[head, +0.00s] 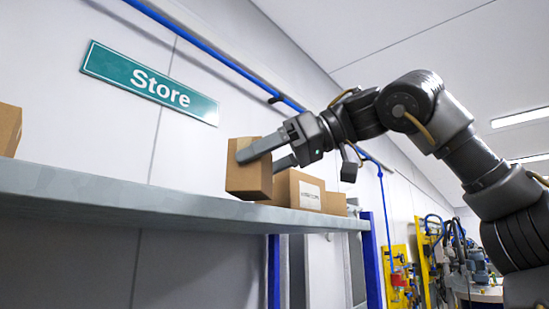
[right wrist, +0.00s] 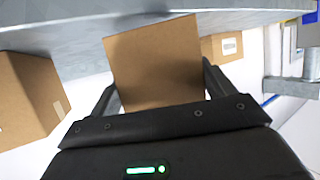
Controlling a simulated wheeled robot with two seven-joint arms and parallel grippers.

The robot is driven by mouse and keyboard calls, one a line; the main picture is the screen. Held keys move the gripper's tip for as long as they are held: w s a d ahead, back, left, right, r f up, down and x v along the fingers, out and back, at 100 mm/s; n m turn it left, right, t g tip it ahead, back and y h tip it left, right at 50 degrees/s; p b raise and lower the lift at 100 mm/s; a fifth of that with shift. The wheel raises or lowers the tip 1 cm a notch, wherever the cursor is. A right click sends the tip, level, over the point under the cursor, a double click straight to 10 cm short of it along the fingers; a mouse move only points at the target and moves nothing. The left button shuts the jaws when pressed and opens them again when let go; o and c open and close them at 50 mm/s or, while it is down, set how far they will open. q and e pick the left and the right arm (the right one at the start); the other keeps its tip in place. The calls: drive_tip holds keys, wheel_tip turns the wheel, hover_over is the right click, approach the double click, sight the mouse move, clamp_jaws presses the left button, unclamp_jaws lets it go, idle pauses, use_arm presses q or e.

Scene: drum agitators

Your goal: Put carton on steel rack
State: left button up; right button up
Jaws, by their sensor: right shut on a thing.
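A brown carton (head: 248,178) is between the fingers of my right gripper (head: 262,152), which is shut on it. The same carton (right wrist: 158,62) fills the middle of the right wrist view between the two dark fingers. In the head view the carton is at the front edge of the grey steel rack shelf (head: 180,206), slightly tilted. I cannot tell whether its base touches the shelf. The shelf also shows in the right wrist view (right wrist: 60,30). My left gripper is not in view.
A labelled carton (head: 300,190) stands on the shelf right behind the held one, with a smaller carton (head: 336,203) beyond it. Another carton (head: 8,130) sits at the far left. The shelf between is clear. A blue upright (head: 372,262) supports the right end.

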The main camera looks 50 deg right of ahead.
sight(272, 157)
drive_tip(key=shift+w+d+p, duration=0.1)
drive_tip(key=shift+w+p, duration=0.4)
drive_tip(key=shift+w, duration=3.2)
drive_tip(key=shift+f+b, duration=0.45)
drive_tip(key=shift+f, duration=0.05)
drive_tip(key=o, duration=1)
drive_tip(key=v, duration=1)
drive_tip(key=shift+s, duration=0.1)
drive_tip(key=shift+s+d+r, duration=0.1)
drive_tip(key=shift+s+d, duration=0.1)
drive_tip(key=shift+s, duration=0.05)
